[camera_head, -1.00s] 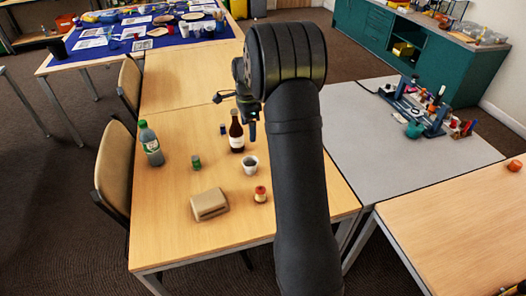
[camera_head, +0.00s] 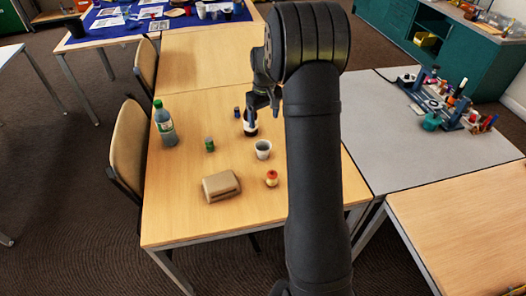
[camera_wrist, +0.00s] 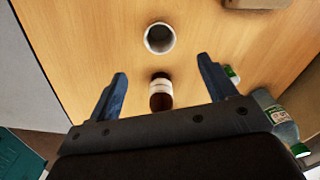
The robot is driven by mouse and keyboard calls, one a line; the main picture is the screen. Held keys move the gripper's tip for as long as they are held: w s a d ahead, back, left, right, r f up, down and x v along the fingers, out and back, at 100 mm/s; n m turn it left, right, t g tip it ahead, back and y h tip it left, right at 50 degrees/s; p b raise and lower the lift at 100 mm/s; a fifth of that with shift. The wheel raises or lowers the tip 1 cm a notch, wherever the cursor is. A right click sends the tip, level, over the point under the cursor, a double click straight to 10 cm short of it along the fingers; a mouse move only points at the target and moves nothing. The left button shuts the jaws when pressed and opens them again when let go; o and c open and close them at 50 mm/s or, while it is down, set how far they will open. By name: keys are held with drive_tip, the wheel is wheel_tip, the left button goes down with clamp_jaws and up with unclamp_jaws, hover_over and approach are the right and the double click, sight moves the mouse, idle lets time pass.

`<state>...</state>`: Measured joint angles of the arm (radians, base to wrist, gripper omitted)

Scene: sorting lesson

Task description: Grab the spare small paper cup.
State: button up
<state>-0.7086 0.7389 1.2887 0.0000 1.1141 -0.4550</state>
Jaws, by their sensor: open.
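A small white paper cup (camera_head: 263,149) stands upright on the wooden table, dark inside. In the wrist view the cup (camera_wrist: 160,38) is ahead of the fingertips, roughly between their lines and apart from them. My gripper (camera_head: 262,103) is open and empty above the table, over the brown bottle in the head view; the wrist view shows its two blue fingers spread (camera_wrist: 163,82). The brown bottle (camera_wrist: 161,93) with a pale label shows between the fingers, below them. In the head view my gripper hides part of that bottle (camera_head: 250,128).
A tan block-like item (camera_head: 221,186), a red-and-yellow item (camera_head: 271,179), a small green jar (camera_head: 209,145) and a clear green-capped bottle (camera_head: 167,128) stand around the cup. A grey table (camera_head: 400,150) adjoins on the right. The front of the wooden table is clear.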

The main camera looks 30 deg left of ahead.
drive_tip(key=n, duration=0.2)
hover_over(263, 149)
drive_tip(key=s+d, duration=0.2)
drive_tip(key=s, duration=0.1)
drive_tip(key=f, duration=1.2)
drive_tip(key=shift+w+f, duration=0.2)
drive_tip(key=shift+w, duration=0.05)
drive_tip(key=shift+w+a+f, duration=0.15)
drive_tip(key=shift+f, duration=0.7)
drive_tip(key=shift+w+a+f, duration=0.1)
drive_tip(key=shift+a+f, duration=0.05)
drive_tip(key=shift+f, duration=0.75)
drive_tip(key=shift+w+a+f, duration=0.15)
drive_tip(key=shift+f, duration=0.7)
drive_tip(key=shift+c, duration=0.3)
drive_tip(key=c, duration=1)
